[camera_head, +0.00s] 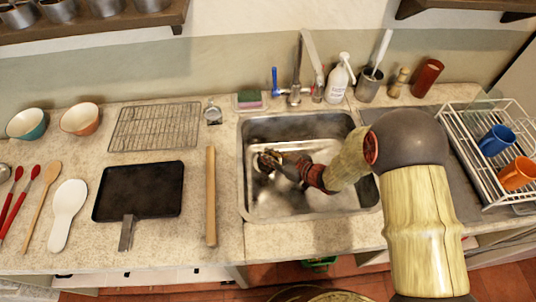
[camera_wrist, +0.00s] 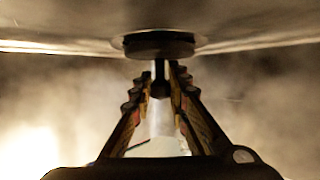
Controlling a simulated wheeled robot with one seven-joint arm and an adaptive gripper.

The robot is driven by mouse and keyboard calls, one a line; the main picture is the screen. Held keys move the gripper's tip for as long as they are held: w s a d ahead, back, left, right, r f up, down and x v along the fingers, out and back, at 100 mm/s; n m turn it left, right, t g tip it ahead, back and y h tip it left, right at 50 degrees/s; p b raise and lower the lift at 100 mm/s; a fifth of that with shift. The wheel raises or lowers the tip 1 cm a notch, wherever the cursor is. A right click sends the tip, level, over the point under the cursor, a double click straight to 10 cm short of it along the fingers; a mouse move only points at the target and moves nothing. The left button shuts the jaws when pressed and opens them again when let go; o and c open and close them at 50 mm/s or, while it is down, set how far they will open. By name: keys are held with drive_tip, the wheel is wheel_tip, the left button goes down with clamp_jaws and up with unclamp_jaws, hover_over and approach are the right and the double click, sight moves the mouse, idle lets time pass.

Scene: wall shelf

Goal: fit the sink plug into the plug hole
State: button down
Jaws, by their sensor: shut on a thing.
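The steel sink (camera_head: 245,200) is set in the counter, and my gripper (camera_head: 268,160) reaches down into its left part. In the wrist view my gripper (camera_wrist: 160,78) is shut on the short stem of the dark round sink plug (camera_wrist: 160,50). The plug's disc lies at the pale metal ring of the plug hole (camera_wrist: 203,42). I cannot tell whether it is seated in the hole or just above it. In the head view my gripper and arm hide the plug and hole.
The tap (camera_head: 295,90) stands behind the sink, with a soap bottle (camera_head: 339,78) and a sponge (camera_head: 249,100) near it. A rolling pin (camera_head: 211,195) lies left of the sink. A dish rack (camera_head: 490,150) with mugs stands at the right.

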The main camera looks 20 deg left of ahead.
sight(283, 163)
drive_tip(key=shift+f+b, duration=0.4)
drive_tip(key=shift+f, duration=0.3)
drive_tip(key=c, duration=1.7)
unclamp_jaws()
drive_tip(key=shift+c, duration=0.2)
drive_tip(key=shift+o, duration=0.5)
drive_tip(key=v, duration=0.7)
drive_tip(key=shift+d+r, duration=0.15)
drive_tip(key=shift+d, duration=0.1)
